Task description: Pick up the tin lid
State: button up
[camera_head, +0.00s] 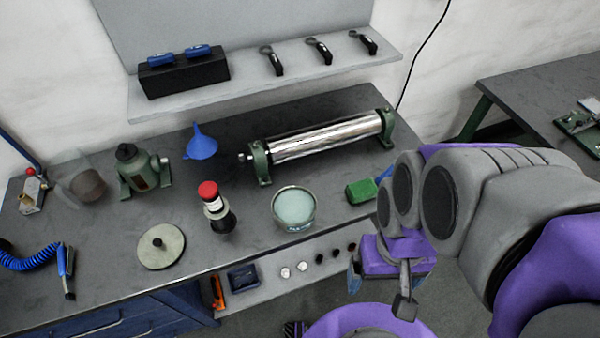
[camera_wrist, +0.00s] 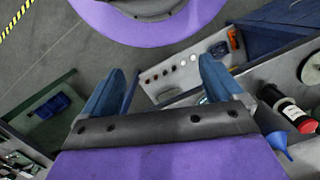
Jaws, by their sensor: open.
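A flat round grey-green disc with a dark centre knob (camera_head: 161,246), which looks like the tin lid, lies near the bench's front edge. In the wrist view a pale round disc at the right edge (camera_wrist: 312,70) looks like the same thing, partly cut off. A round tin (camera_head: 294,209) with a pale blue-green top stands to its right; I cannot tell whether that top is a lid or contents. My gripper (camera_wrist: 162,86) is open, its blue fingers wide apart with nothing held. In the head view it is by the bench's front edge, right of the disc and tin.
A red-capped bottle (camera_head: 213,204) stands between disc and tin. A blue funnel (camera_head: 201,143), a green machine (camera_head: 145,173) and a steel roller (camera_head: 325,138) are behind. A green block (camera_head: 361,191) lies right of the tin. A low shelf (camera_head: 290,288) holds small items.

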aim_at(160, 246)
jog(key=u, duration=1.85)
jog(key=k+z, duration=0.1)
jog(key=z, duration=1.05)
jog(key=j+u, duration=0.1)
jog(key=u, duration=0.3)
jog(key=i+u, duration=0.15)
jog(key=u, duration=0.6)
jog(key=i+j, duration=0.05)
jog(key=i, duration=0.05)
